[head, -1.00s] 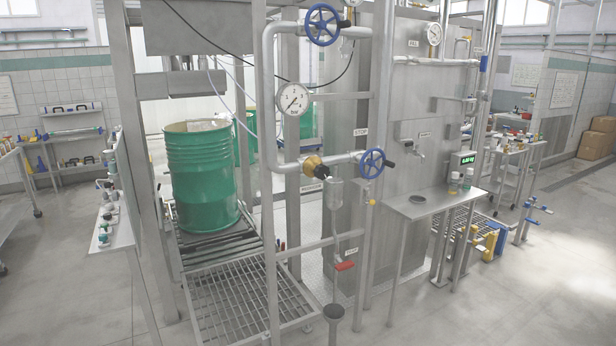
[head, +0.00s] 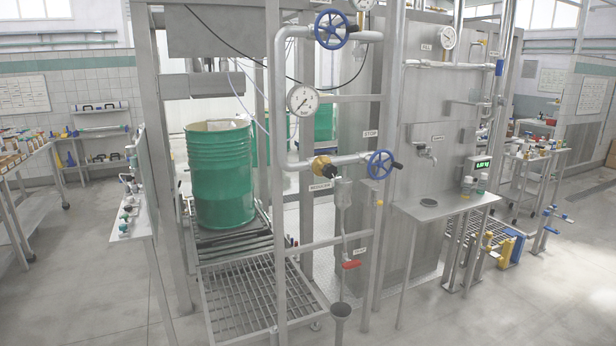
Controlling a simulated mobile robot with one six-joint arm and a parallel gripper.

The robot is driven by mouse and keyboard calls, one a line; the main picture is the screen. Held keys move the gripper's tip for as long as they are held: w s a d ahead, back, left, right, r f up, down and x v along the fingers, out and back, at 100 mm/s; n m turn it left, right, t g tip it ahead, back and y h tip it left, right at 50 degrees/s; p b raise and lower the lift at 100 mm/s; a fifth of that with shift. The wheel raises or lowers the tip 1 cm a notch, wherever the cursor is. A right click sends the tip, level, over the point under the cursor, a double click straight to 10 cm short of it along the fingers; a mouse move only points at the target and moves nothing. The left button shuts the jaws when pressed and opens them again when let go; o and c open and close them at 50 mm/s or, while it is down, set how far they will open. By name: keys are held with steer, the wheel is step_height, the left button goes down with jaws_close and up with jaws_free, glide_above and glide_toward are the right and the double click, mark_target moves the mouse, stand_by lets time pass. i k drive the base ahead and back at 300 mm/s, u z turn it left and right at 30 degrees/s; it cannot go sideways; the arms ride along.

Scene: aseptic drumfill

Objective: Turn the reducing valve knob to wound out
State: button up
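The reducing valve (head: 320,165) is a brass-coloured body on the horizontal steel pipe, left of a blue handwheel. Its small dark knob (head: 336,174) shows at the lower right of the brass body; its exact setting cannot be read at this size. A label reading REDUCER (head: 320,186) hangs just below it. A round white pressure gauge (head: 302,100) sits above on the upright pipe, with its dark needle pointing to the lower left. My gripper is not in view.
Blue handwheels stand on the pipes beside (head: 384,164) and above (head: 334,28) the valve. A green drum (head: 221,178) stands on rollers behind. A steel shelf (head: 440,206) juts out at right. Floor in front is open.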

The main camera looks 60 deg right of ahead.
mark_target(330, 171)
steer(key=z, duration=1.1)
steer(key=k, duration=0.1)
steer(key=u, duration=2.55)
steer(key=k, duration=1.35)
steer(key=z, duration=1.35)
